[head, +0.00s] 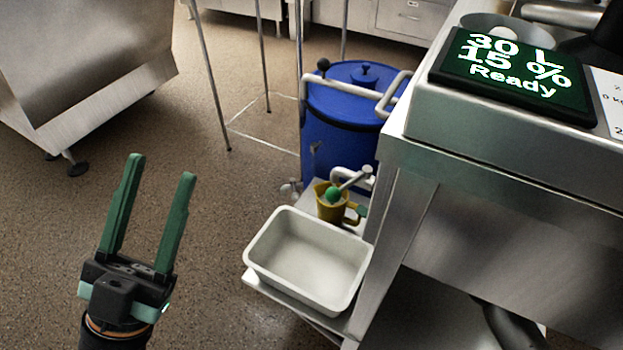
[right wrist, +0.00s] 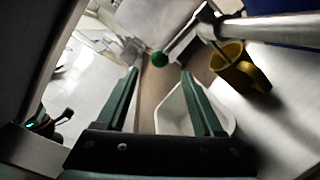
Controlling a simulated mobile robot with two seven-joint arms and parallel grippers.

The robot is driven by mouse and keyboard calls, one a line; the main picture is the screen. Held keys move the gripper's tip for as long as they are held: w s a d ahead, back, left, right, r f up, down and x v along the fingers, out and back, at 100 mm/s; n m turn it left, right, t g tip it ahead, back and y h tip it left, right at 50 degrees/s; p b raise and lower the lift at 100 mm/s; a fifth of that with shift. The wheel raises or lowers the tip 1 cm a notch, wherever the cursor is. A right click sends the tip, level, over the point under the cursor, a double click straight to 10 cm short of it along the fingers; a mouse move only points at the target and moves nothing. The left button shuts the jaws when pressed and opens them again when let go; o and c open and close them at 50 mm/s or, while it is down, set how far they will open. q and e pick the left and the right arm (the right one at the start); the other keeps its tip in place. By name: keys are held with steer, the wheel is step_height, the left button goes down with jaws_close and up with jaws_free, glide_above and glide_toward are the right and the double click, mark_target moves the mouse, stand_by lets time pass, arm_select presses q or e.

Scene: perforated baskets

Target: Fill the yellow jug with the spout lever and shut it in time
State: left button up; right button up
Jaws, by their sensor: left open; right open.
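The yellow jug (head: 331,204) stands on a metal shelf behind a white tray, under the metal spout (head: 353,180). A green ball (head: 333,194), the lever's knob, shows in front of the jug's mouth. The right wrist view shows the jug (right wrist: 240,69) at the upper right and the green knob (right wrist: 160,59) ahead of the fingers. My right gripper (right wrist: 158,75) is open, with the knob beyond its fingertips and apart from them. My left gripper (head: 162,166) is open and empty over the floor, left of the tray. The jug's inside is too small to read.
A white tray (head: 310,262) sits in front of the jug. A blue drum (head: 340,135) with a lid stands behind. A steel machine (head: 500,160) with a display (head: 513,62) reading "30 L 15 % Ready" fills the right side.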

mark_target(349, 184)
steer(key=b+x, duration=0.1)
steer(key=x, duration=1.1)
steer(key=shift+a, duration=0.15)
steer(key=shift+c, duration=0.3)
jaws_close()
stand_by(0.7)
